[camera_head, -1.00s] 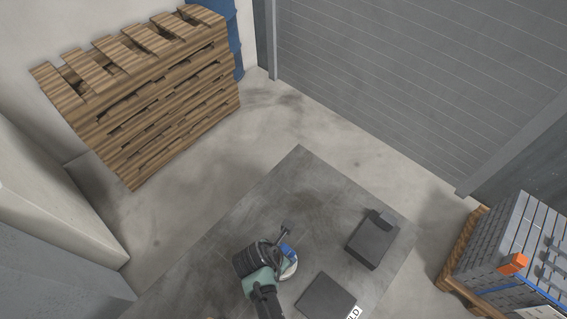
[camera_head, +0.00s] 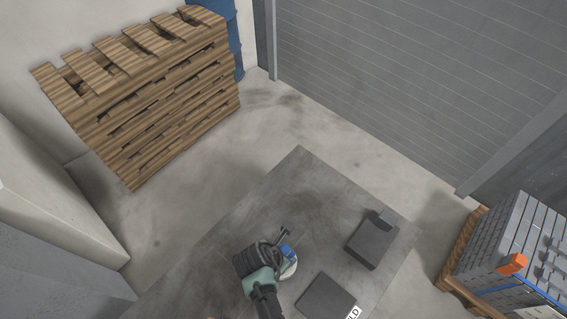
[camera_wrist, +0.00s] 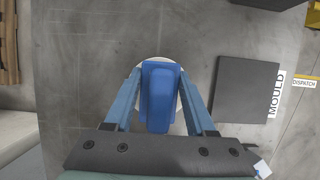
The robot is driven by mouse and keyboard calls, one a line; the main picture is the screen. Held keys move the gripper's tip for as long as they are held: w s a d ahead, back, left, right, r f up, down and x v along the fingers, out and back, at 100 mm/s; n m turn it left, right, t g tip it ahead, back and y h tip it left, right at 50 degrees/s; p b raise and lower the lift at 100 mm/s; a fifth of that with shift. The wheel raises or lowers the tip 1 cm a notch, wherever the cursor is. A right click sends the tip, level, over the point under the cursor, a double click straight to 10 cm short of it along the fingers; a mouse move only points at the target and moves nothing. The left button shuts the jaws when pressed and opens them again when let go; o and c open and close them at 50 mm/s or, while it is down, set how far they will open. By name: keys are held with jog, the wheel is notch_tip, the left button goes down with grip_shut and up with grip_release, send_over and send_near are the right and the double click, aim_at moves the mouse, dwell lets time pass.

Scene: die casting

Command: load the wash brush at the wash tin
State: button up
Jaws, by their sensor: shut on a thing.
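The wash brush shows as a blue block-like handle (camera_wrist: 160,95) between the two fingers of my gripper (camera_wrist: 160,78) in the wrist view. My gripper is shut on it. The blue brush also shows in the head view (camera_head: 288,251), beside my dark wrist. The wash tin is a round, pale shape (camera_wrist: 160,62) behind and below the brush, with its rim showing around the handle; it also shows in the head view (camera_head: 290,270). The brush hides most of the tin. The bristles and the tin's inside are hidden, so I cannot tell whether they touch.
A dark square plate (camera_wrist: 246,88) lies right of the tin, next to a MOULD label (camera_wrist: 275,94). A dark block (camera_head: 372,240) lies farther right on the grey surface (camera_head: 300,185). Stacked pallets (camera_head: 150,95) stand at the back left, a loaded pallet (camera_head: 510,255) at right.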

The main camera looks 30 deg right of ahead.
aim_at(287, 247)
dwell(0.3)
notch_tip(287, 247, up, 7)
jog(key=p, duration=0.7)
jog(key=shift+p, duration=0.4)
dwell(0.4)
